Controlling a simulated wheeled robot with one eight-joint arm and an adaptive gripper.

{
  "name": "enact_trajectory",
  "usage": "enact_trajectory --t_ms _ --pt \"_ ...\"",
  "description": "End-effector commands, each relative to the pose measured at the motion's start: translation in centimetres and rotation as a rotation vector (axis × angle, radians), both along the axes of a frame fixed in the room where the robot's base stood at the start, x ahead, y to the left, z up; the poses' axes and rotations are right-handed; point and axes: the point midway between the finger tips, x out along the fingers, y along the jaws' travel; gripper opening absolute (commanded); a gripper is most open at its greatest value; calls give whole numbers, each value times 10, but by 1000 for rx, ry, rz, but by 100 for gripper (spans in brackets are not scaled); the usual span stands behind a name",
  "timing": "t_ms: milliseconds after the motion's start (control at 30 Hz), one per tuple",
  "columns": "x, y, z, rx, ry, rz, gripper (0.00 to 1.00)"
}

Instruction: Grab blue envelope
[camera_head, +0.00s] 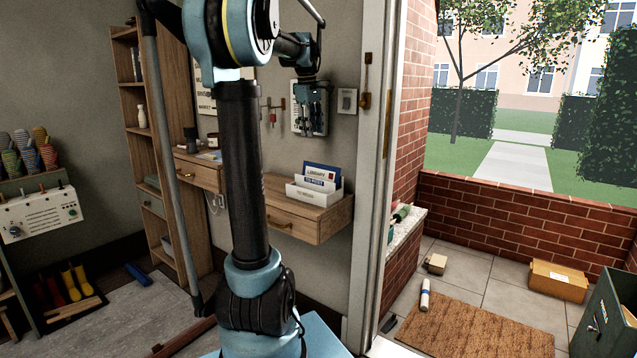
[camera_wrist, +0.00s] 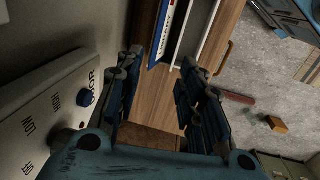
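The blue envelope (camera_head: 322,170), marked LIBRARY, stands in a white letter holder (camera_head: 308,195) on the wall-mounted wooden desk. White envelopes or cards stand in front of it. In the wrist view the blue envelope (camera_wrist: 164,25) shows at the top, beyond the fingertips and apart from them. My gripper (camera_head: 313,125) is above the holder, close to the wall and a pale wall panel. In the wrist view my gripper (camera_wrist: 160,62) is open, with nothing between its fingers. The envelope's lower part is hidden by the holder.
The pale wall panel (camera_wrist: 50,100) with a blue button is close on the left in the wrist view. The wooden desk (camera_head: 318,228) has a drawer. A door frame (camera_head: 374,150) stands to its right. Bare floor (camera_head: 120,315) lies at lower left.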

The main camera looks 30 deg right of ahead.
Motion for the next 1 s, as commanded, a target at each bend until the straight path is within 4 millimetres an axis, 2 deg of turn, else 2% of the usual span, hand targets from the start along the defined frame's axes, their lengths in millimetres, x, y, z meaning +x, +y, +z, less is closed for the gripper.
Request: enact_trajectory --t_ms 400,767,1000 --pt "4 -10 -70 0 0 -1 35" --pt "4 -16 -95 0 0 -1 35" --pt "3 -25 -126 0 -1 -1 35"
